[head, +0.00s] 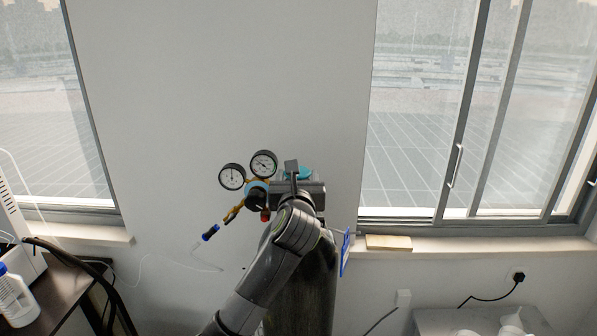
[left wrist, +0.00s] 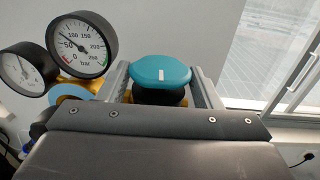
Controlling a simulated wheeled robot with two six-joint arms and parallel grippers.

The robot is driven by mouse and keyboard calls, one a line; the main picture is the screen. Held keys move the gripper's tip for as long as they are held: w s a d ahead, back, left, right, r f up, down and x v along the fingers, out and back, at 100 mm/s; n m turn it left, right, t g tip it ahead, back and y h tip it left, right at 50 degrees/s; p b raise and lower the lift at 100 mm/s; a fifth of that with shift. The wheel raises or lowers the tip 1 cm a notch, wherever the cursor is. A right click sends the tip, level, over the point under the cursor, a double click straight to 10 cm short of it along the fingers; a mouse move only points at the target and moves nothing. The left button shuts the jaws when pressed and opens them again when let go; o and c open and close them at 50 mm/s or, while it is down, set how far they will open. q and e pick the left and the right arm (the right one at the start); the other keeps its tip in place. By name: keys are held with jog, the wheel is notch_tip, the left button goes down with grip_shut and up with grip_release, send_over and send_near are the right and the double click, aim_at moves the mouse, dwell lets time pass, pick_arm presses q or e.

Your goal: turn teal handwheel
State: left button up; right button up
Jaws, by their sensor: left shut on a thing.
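The teal handwheel (left wrist: 160,72) has a white mark on its top and sits on a dark valve in the left wrist view. In the head view only a small teal part of it (head: 305,173) shows beside my gripper. My left gripper (left wrist: 162,84) has one finger on each side of the handwheel and is shut on it. The white mark points roughly straight up and down in the left wrist view. The handwheel tops a tall dark cylinder (head: 312,285), partly hidden by my left arm. My right gripper is not in view.
Two round gauges (head: 248,170) on a brass regulator (head: 234,211) stand just left of the handwheel. A thin hose runs below them. A dark bench (head: 45,300) with a bottle (head: 14,298) is at the lower left. Windows and a sill (head: 470,243) lie at the right.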

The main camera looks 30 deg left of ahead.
pick_arm(q)
jog(key=shift+r+h, duration=0.1)
jog(key=shift+h, duration=0.2)
jog(key=o, duration=0.9)
jog(key=shift+d, duration=0.1)
